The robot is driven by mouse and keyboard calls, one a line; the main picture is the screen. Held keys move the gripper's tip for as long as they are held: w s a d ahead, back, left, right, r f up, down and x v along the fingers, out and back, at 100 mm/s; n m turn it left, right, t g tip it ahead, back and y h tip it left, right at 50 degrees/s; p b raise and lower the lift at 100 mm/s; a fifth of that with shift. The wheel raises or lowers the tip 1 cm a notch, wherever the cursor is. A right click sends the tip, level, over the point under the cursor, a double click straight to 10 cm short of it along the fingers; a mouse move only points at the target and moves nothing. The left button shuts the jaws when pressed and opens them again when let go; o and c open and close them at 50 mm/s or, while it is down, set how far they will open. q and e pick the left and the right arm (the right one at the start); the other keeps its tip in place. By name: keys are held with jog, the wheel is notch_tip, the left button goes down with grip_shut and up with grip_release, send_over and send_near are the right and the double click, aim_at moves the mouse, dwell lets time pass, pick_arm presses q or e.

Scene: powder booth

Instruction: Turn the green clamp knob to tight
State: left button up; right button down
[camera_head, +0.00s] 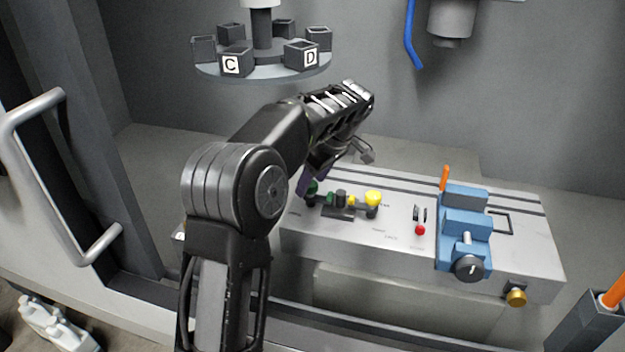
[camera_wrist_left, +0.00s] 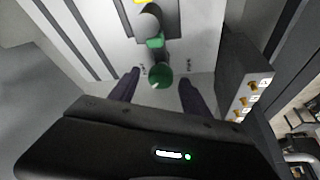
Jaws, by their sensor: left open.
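The green clamp knob (camera_wrist_left: 160,76) is a round green cap with a small pale mark, on the near end of a dark clamp body in the left wrist view. In the head view the knob (camera_head: 312,187) shows only in part beside my dark purple fingers. My left gripper (camera_wrist_left: 159,78) is open, with one finger on each side of the knob in the picture and visible gaps to it. I cannot tell whether the fingertips reach down to the knob's depth. In the head view my left arm reaches over the fixture's left end. My right gripper is not in view.
The grey fixture block (camera_head: 340,240) also carries a yellow knob (camera_head: 372,198), a red button (camera_head: 420,230) and a blue vise (camera_head: 465,225) with an orange lever (camera_head: 445,178). A carousel (camera_head: 262,70) of dark boxes hangs above. A dark box (camera_wrist_left: 243,85) stands right in the wrist view.

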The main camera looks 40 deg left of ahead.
pick_arm(q)
jog(key=shift+c, duration=0.3)
grip_shut()
jog(key=shift+f+m+b, duration=0.2)
jog(key=shift+m+b, duration=0.2)
jog(key=shift+b, duration=0.15)
jog(key=shift+m, duration=0.3)
jog(key=shift+r+t, duration=0.2)
jog(key=shift+t, duration=0.1)
jog(key=shift+o, duration=0.3)
grip_release()
